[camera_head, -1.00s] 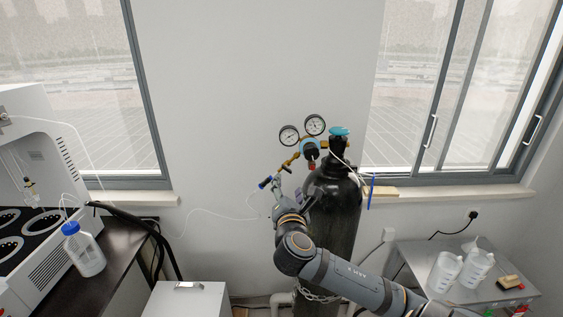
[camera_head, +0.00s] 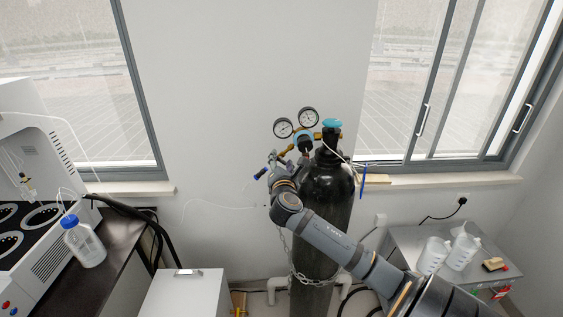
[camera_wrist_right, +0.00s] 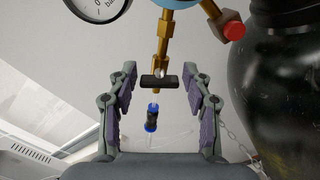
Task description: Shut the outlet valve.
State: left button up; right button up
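The outlet valve's black bar handle (camera_wrist_right: 160,82) sits on the brass line below the regulator in the right wrist view, lying crosswise. My right gripper (camera_wrist_right: 161,74) is open, with one finger on each side of the handle and a gap on both sides. In the head view the right gripper (camera_head: 278,162) is small, just below the regulator (camera_head: 304,143), and the handle cannot be made out there. My left gripper is not in view.
The black gas cylinder (camera_head: 325,190) stands right beside my right gripper, with a chain around it. Two round gauges (camera_head: 283,128) sit above. A thin white hose runs left along the wall. A metal cart (camera_head: 408,240) with bottles stands at the right.

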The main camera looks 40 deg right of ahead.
jog(key=c, duration=0.8)
jog(key=shift+m, duration=0.7)
jog(key=o, duration=1.2)
jog(key=shift+c, duration=0.2)
jog(key=v, duration=1.2)
